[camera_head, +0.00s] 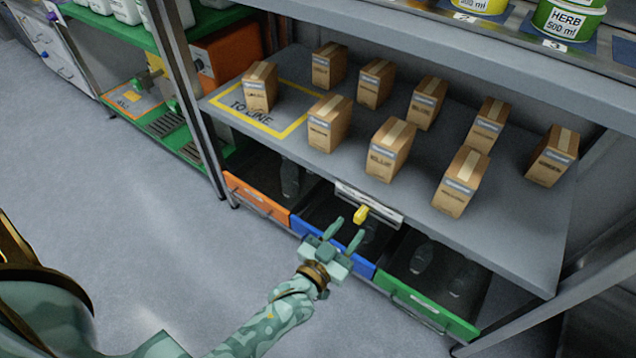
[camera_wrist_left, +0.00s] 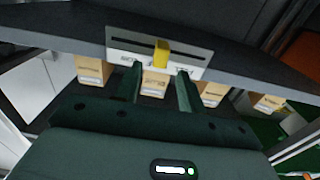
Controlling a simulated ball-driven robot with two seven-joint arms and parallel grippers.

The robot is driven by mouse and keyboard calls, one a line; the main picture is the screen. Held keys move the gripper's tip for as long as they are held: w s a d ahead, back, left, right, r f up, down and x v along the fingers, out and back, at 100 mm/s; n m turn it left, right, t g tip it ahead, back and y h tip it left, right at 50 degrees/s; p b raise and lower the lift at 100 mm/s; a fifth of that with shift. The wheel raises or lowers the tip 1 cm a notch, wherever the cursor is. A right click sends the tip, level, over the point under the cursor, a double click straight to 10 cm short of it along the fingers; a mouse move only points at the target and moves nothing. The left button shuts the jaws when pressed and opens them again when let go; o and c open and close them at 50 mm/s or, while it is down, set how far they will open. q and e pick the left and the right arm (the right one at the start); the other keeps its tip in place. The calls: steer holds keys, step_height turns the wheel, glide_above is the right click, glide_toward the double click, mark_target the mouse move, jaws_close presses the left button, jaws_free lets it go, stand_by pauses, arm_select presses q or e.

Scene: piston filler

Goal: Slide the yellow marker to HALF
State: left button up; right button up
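The yellow marker (camera_head: 361,214) sits on a pale slotted scale plate (camera_head: 385,208) on the front edge of the grey shelf, above the blue drawer. In the left wrist view the marker (camera_wrist_left: 161,53) stands across the dark slot, near the middle of the plate (camera_wrist_left: 125,45). Small labels on the plate are too small to read. My left gripper (camera_head: 345,233) is open, its two fingers pointing at the marker from the front. In the left wrist view the fingers (camera_wrist_left: 160,80) are apart, with the marker beyond their tips and between their lines. My right gripper is not in view.
Several cardboard boxes (camera_head: 391,150) stand on the grey shelf (camera_head: 520,215), one by a yellow "TO LINE" outline (camera_head: 262,122). Below are an orange drawer (camera_head: 257,198), a blue drawer (camera_head: 360,265) and a green drawer (camera_head: 425,308) with dark bottles. Open floor (camera_head: 130,210) lies left.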

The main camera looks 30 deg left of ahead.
arm_select(q)
steer(key=s+p, duration=0.3)
steer(key=s, duration=0.7)
steer(key=shift+a, duration=0.15)
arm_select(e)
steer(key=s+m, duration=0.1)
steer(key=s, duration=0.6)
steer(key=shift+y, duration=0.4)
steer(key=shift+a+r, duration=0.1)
